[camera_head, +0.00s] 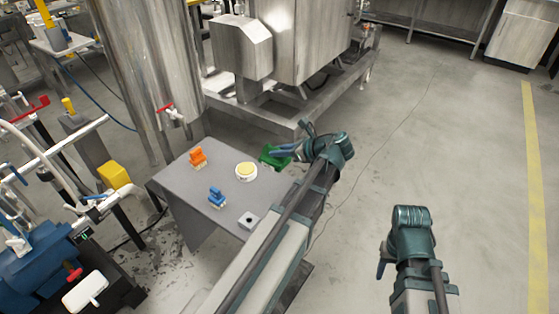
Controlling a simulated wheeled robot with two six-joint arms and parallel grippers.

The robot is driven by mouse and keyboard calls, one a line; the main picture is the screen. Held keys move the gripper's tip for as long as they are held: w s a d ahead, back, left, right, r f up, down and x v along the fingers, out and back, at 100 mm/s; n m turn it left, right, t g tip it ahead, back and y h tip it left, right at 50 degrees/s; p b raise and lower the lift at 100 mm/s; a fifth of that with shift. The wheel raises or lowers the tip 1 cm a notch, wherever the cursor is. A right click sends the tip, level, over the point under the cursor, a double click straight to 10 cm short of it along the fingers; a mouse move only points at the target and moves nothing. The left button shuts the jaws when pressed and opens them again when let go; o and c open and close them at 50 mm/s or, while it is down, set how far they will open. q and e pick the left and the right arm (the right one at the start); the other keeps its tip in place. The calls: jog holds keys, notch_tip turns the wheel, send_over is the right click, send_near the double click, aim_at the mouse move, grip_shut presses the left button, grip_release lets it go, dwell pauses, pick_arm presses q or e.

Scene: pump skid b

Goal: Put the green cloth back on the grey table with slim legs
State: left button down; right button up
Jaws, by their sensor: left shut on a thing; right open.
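The green cloth (270,158) shows at the far right edge of a grey table (180,180), partly hidden by my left gripper (284,151). My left gripper is shut on the cloth. I cannot tell whether the cloth touches the tabletop or hangs just beyond its edge. This table has a flat grey top and a dark panel below its front edge; slim legs are not clear on it. My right gripper (381,268) is open and empty, low over the floor at the right.
A steel tank (150,70) and a skid frame (260,118) stand behind. Floor at right is clear.

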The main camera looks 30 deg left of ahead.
pick_arm(q)
jog(key=shift+f, duration=0.25)
dwell(0.3)
notch_tip(320, 180, down, 13)
jog(key=b, duration=1.3)
jog(key=shift+f, duration=0.1)
dwell(0.3)
jog(key=shift+f+b, duration=0.2)
jog(key=shift+b, duration=0.25)
dwell(0.5)
jog(key=c, duration=0.7)
grip_release()
jog(key=shift+d+r, duration=0.1)
jog(key=shift+p+v, duration=3.45)
jog(key=shift+v, duration=3.3)
